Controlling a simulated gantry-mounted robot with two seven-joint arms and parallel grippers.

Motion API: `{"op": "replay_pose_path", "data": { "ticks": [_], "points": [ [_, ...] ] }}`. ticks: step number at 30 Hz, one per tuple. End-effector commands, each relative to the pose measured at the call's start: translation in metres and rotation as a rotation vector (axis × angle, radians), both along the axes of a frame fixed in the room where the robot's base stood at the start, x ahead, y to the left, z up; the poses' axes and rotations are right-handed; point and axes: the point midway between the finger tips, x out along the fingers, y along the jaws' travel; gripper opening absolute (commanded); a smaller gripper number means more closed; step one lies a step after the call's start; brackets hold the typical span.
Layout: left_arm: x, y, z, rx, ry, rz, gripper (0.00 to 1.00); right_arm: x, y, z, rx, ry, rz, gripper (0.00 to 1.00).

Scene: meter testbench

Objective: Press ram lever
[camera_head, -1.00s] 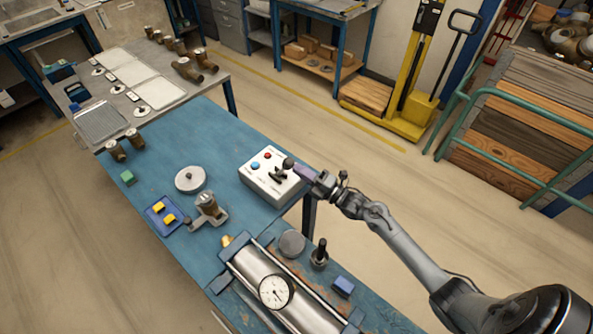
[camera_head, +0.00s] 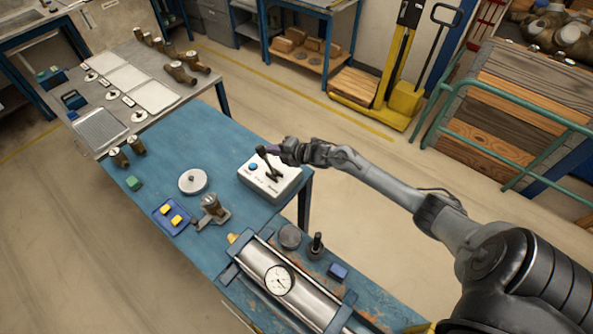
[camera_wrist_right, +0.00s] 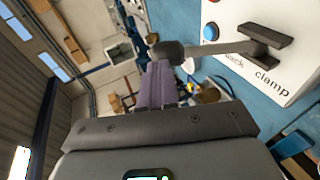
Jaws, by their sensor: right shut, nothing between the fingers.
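A white control box (camera_head: 270,182) stands on the blue bench with a black lever on top. The lever's round black knob (camera_head: 261,150) leans toward the back left. In the right wrist view the knob (camera_wrist_right: 168,50) sits at the end of a grey rod running to a dark bracket (camera_wrist_right: 265,42) above the word "clamp". My right gripper (camera_head: 275,149) is shut and empty, with its purple fingertips (camera_wrist_right: 158,82) right at the knob; I cannot tell whether they touch. My left gripper is out of view.
In front of the box lie a steel cylinder with a gauge (camera_head: 279,281), a grey disc (camera_head: 290,237) and an upright black-handled tool (camera_head: 317,244). A blue tray with yellow pieces (camera_head: 161,214) and a round metal weight (camera_head: 193,181) are to the left.

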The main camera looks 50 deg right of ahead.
Motion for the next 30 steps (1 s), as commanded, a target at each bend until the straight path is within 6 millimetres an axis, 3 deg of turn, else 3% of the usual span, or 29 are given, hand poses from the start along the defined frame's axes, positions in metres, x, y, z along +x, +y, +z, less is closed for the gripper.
{"op": "replay_pose_path", "data": {
  "ticks": [3,9,30],
  "points": [
    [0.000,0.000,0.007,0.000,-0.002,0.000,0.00,0.010,-0.001,0.002,-0.003,0.117,0.000,0.00],
    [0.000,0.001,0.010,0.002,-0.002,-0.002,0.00,0.020,0.000,-0.001,0.000,0.187,-0.001,0.00],
    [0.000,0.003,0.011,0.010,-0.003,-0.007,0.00,0.023,-0.001,-0.007,0.000,0.228,-0.006,0.00]
  ]
}}
